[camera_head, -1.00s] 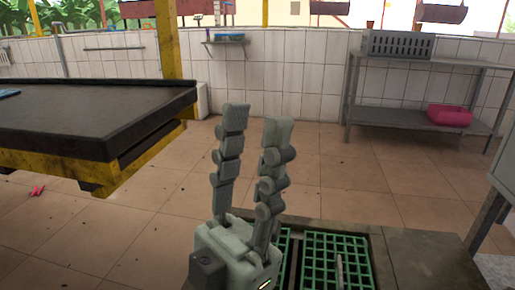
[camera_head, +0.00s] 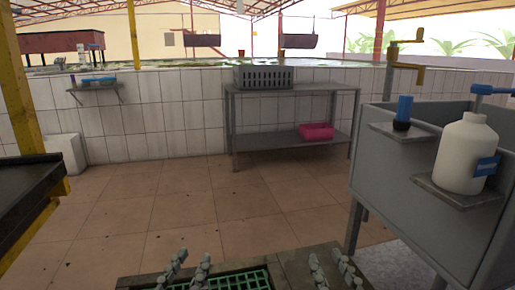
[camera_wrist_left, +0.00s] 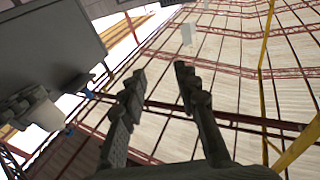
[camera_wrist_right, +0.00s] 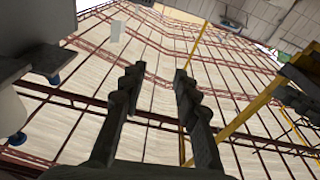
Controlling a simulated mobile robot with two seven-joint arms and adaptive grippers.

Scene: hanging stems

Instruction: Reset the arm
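My left gripper (camera_head: 187,270) is at the bottom of the head view, with its fingers apart and nothing between them. In the left wrist view its two fingers (camera_wrist_left: 158,100) point up toward the roof, open and empty. My right gripper (camera_head: 335,268) is at the bottom of the head view, to the right of the left one. In the right wrist view its fingers (camera_wrist_right: 155,95) are also apart and empty, pointing at the roof.
A grey sink (camera_head: 425,190) stands at the right, with a white bottle (camera_head: 466,153) on its side shelf. A metal rack (camera_head: 290,118) with a grey crate (camera_head: 263,77) and a pink basin (camera_head: 317,131) stands by the tiled wall. The floor (camera_head: 190,200) ahead is clear.

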